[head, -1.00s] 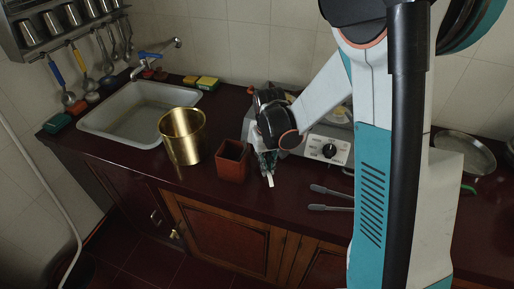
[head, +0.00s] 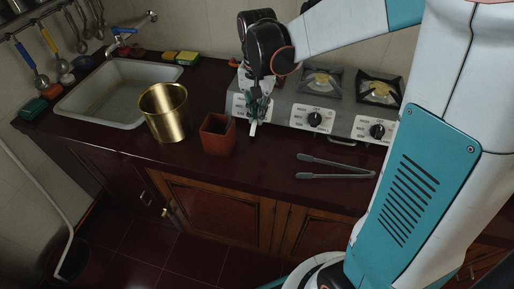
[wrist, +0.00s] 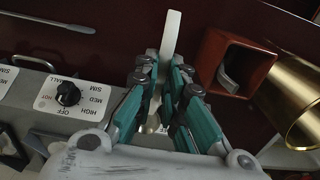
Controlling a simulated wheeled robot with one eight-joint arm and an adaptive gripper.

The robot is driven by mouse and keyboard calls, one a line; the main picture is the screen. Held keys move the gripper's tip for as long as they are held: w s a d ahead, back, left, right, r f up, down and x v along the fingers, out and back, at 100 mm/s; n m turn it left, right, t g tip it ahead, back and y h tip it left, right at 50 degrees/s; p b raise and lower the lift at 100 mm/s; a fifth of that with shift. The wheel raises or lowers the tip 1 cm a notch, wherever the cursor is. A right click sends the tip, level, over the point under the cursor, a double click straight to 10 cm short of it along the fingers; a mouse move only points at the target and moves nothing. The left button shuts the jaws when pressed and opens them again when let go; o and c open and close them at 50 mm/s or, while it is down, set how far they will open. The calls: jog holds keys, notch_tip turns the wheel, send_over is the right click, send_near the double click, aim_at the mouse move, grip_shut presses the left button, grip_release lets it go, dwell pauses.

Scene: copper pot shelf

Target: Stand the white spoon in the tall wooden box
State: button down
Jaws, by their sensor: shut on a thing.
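My gripper (head: 256,104) is shut on the white spoon (head: 253,129), whose pale end points down below the fingers. In the wrist view, the spoon (wrist: 171,35) sticks out past the fingertips of my gripper (wrist: 164,75); its other end is mostly hidden between the fingers. The tall wooden box (head: 217,136) is reddish brown, square and open at the top, standing upright on the counter. The spoon is to the right of the box and apart from it. In the wrist view, the box (wrist: 211,55) shows its opening, with a grey curved shape inside that I cannot identify.
A brass pot (head: 165,115) stands just left of the box, beside the sink (head: 75,112). Grey tongs (head: 335,168) lie on the counter to the right. A stove with knobs (head: 314,118) is behind. The dark counter front (head: 255,165) is clear.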

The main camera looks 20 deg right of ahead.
notch_tip(320, 180, down, 15)
jog(key=b, duration=0.5)
jog(key=shift+f, duration=0.2)
jog(key=shift+f, duration=0.15)
jog(key=c, duration=1.7)
grip_release()
